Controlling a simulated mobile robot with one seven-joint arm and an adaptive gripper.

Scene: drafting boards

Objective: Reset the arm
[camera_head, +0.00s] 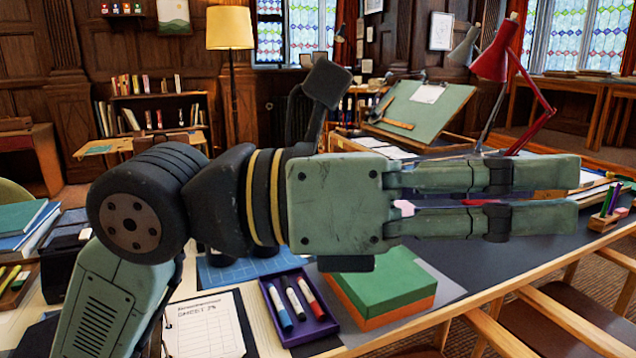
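My gripper (578,196) is raised in front of the camera, its two green fingers pointing right and lying nearly parallel. A narrow gap runs between them and nothing is clearly held. Small pink and red patches show in the gap; I cannot tell what they belong to, but they look like things behind. My arm (130,225) comes up from the lower left, bends at a dark round joint and runs level to the right. It hides much of the middle of the desk.
Below the arm are a purple tray (317,330) with markers, a green and orange box (390,285) and a clipboard (208,328). A red lamp (495,60) and drafting board (420,110) stand behind. A pen holder (604,221) is right of the fingertips; chairs line the lower right.

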